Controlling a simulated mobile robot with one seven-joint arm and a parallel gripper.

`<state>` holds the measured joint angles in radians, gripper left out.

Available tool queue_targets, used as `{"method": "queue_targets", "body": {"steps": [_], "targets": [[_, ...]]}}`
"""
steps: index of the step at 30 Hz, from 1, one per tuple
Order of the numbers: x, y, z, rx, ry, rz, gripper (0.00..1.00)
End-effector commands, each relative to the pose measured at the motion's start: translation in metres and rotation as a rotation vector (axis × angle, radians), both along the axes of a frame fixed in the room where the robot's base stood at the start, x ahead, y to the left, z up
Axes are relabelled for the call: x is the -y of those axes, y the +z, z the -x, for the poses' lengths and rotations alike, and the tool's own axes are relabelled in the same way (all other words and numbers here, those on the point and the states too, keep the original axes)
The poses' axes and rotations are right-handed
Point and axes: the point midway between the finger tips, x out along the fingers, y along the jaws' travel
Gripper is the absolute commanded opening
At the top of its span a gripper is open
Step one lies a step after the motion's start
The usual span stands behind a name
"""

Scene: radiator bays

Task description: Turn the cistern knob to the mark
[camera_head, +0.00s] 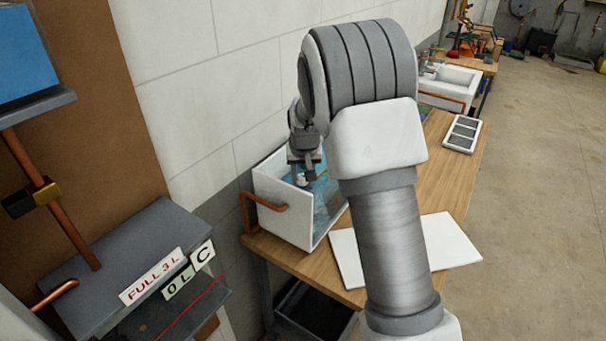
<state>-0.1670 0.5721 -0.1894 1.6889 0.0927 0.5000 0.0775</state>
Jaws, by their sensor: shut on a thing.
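The white open-topped cistern (283,218) stands on the wooden bench, with blue water visible inside. My gripper (302,176) reaches down into it from above, near its back left corner. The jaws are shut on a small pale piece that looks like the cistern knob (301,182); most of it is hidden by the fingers. I cannot make out the mark or the knob's angle at this size. My arm covers the right part of the cistern.
A copper pipe (262,201) bends out of the cistern's front. A white panel (451,241) lies on the wooden bench (303,256). A white sink (449,83) is farther back. The floor at right is clear.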

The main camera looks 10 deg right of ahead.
Motion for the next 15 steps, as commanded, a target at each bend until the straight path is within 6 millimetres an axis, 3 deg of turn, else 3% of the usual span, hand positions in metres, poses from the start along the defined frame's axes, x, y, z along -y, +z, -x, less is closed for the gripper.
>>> {"method": "queue_targets", "body": {"steps": [15], "targets": [[-0.0006,0.0001,0.0001,-0.002,-0.053,-0.001,0.0]]}}
